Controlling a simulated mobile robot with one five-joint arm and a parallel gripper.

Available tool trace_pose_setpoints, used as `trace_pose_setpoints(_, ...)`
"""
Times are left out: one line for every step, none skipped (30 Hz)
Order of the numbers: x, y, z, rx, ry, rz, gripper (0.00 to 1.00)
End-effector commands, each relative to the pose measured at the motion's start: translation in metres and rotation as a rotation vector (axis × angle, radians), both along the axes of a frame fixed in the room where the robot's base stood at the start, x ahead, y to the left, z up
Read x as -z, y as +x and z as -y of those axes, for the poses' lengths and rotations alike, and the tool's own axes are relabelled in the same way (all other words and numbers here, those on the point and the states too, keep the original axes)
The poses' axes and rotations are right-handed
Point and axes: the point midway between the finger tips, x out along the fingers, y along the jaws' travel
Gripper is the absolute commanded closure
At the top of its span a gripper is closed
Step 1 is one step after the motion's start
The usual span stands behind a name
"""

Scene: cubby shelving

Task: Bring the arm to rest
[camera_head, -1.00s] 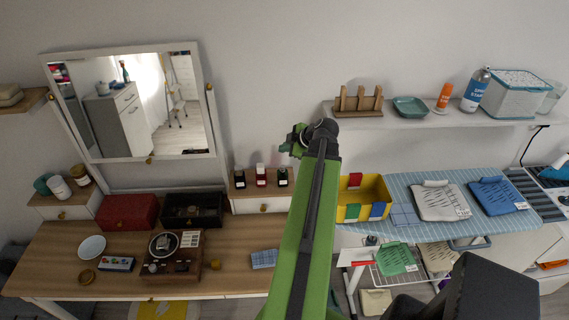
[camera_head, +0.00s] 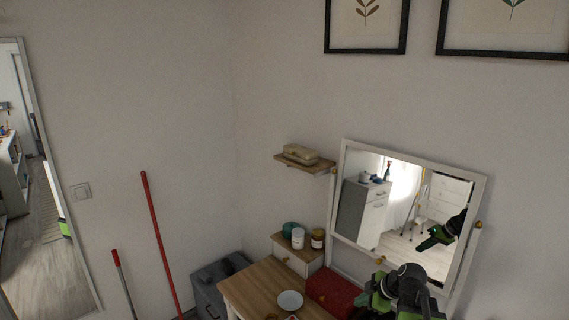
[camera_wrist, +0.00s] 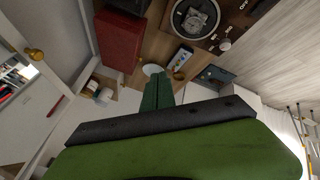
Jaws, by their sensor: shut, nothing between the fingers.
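My gripper (camera_wrist: 157,92) shows in the wrist view as green fingers together, with nothing between them. In the head view the green and black end of my arm (camera_head: 402,290) is at the lower right, in front of the dressing table and below the mirror. The rest of the arm is out of the frame. A reflection of it shows in the mirror (camera_head: 385,215).
A wooden dressing table (camera_head: 258,290) holds a red box (camera_head: 328,291) and a white plate (camera_head: 290,300). A small shelf (camera_head: 300,166) is on the wall. Red-handled poles (camera_head: 157,235) lean at the left. The wrist view shows a turntable (camera_wrist: 196,17).

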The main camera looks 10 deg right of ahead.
Motion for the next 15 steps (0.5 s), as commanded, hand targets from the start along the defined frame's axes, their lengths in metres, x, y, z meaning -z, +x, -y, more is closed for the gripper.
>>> trace_pose_setpoints(0.009,0.0,-0.044,-0.026,0.005,-0.052,1.0)
trace_pose_setpoints(0.013,-0.002,-0.066,-0.026,0.007,-0.088,1.0)
trace_pose_setpoints(0.018,-0.006,-0.092,-0.018,0.009,-0.136,1.0)
trace_pose_setpoints(0.022,-0.009,-0.111,-0.007,0.009,-0.175,1.0)
trace_pose_setpoints(0.026,-0.014,-0.129,0.01,0.008,-0.212,1.0)
trace_pose_setpoints(0.031,-0.022,-0.149,0.044,0.003,-0.265,1.0)
trace_pose_setpoints(0.035,-0.028,-0.163,0.077,-0.003,-0.306,1.0)
trace_pose_setpoints(0.038,-0.034,-0.174,0.12,-0.008,-0.345,1.0)
trace_pose_setpoints(0.042,-0.043,-0.184,0.182,-0.017,-0.391,1.0)
trace_pose_setpoints(0.044,-0.048,-0.188,0.236,-0.023,-0.422,1.0)
trace_pose_setpoints(0.046,-0.054,-0.19,0.295,-0.028,-0.452,1.0)
trace_pose_setpoints(0.048,-0.06,-0.189,0.382,-0.034,-0.488,1.0)
trace_pose_setpoints(0.049,-0.065,-0.185,0.454,-0.036,-0.512,1.0)
trace_pose_setpoints(0.05,-0.069,-0.179,0.533,-0.038,-0.534,1.0)
trace_pose_setpoints(0.051,-0.074,-0.171,0.636,-0.038,-0.559,1.0)
